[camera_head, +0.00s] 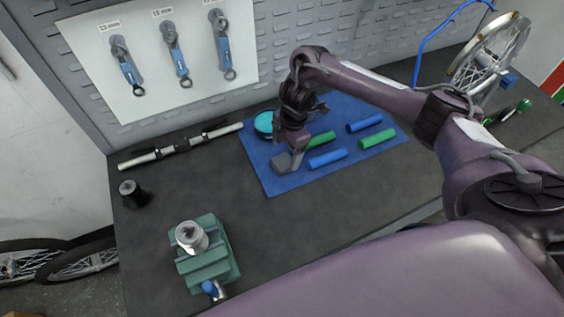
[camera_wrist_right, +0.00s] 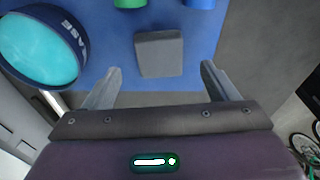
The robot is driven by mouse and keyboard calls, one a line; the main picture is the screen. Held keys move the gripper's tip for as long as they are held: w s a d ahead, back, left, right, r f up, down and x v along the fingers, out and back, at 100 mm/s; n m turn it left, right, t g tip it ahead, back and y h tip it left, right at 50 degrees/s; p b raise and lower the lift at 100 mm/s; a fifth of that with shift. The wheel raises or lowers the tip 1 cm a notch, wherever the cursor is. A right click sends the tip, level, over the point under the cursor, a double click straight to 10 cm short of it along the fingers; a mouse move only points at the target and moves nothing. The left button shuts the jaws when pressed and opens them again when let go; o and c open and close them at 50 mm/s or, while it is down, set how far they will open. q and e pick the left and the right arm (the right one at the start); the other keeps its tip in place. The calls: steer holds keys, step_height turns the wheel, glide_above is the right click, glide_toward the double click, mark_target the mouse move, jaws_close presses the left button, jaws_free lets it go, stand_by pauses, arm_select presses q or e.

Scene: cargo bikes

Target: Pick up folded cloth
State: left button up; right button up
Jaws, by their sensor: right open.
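The folded cloth (camera_head: 280,164) is a small grey pad lying on the blue mat (camera_head: 268,184), near its front left edge. In the right wrist view the folded cloth (camera_wrist_right: 159,56) lies ahead of the fingers, between their lines, with clear space on both sides. My right gripper (camera_head: 297,158) is close above the cloth and partly covers it in the head view. The right wrist view shows its two fingers (camera_wrist_right: 161,72) spread apart with nothing between them. My left gripper is not in view.
A round tin (camera_head: 264,122) with a teal top is close to the left of the gripper. Green (camera_head: 377,138) and blue (camera_head: 327,158) cylinders lie to the right on the mat. A green vise (camera_head: 208,262) stands front left. Bench between vise and mat is clear.

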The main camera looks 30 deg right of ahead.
mark_target(283, 161)
steer(key=f, duration=0.1)
steer(key=f+p, duration=0.1)
steer(key=f, duration=0.1)
steer(key=shift+a+f, duration=0.3)
steer(key=shift+f, duration=0.35)
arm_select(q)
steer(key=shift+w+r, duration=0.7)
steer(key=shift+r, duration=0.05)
arm_select(e)
steer(key=shift+c, duration=0.4)
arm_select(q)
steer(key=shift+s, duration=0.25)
arm_select(e)
steer(key=c, duration=1)
